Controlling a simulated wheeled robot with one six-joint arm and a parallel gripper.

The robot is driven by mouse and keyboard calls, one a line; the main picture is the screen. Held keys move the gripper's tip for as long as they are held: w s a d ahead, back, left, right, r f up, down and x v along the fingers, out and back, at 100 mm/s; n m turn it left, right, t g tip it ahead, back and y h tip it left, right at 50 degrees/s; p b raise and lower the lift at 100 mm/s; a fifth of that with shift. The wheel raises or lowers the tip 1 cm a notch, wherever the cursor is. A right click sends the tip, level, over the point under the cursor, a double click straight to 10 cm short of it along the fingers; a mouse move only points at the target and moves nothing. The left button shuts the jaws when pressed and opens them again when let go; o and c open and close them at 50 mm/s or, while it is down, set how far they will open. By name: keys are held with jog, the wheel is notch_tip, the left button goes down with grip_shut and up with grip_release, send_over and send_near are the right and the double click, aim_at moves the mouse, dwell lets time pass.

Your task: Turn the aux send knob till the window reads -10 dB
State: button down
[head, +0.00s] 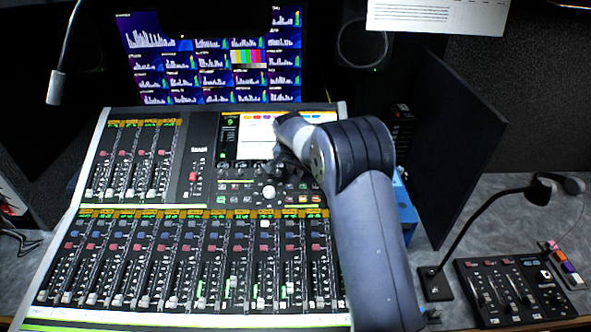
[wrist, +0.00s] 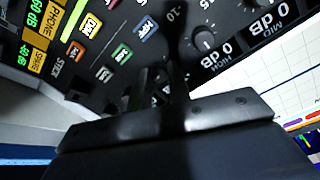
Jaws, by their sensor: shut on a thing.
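My gripper (head: 287,168) is at the mixing console (head: 204,150), just right of its lit screen's lower edge, with my arm coming in from the right. In the wrist view, its dark fingers (wrist: 172,75) are shut and reach up to the panel. They cover what they hold, so the aux send knob itself is hidden.
Coloured buttons (wrist: 122,53) lie left of the fingers in the wrist view. A pale round knob (head: 268,192) and many faders sit below my gripper. A dark panel (head: 455,145) stands to the right, with a gooseneck lamp and small control box (head: 515,290) beyond.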

jog(key=c, duration=1.3)
grip_release()
jog(key=shift+r, duration=0.15)
jog(key=b+v, duration=0.1)
jog(key=v, duration=0.9)
jog(key=shift+s+r, duration=0.1)
jog(key=shift+r, duration=0.15)
jog(key=p+x, duration=0.1)
jog(key=x, duration=0.9)
jog(key=shift+f, duration=0.4)
jog(key=shift+n+p, duration=0.3)
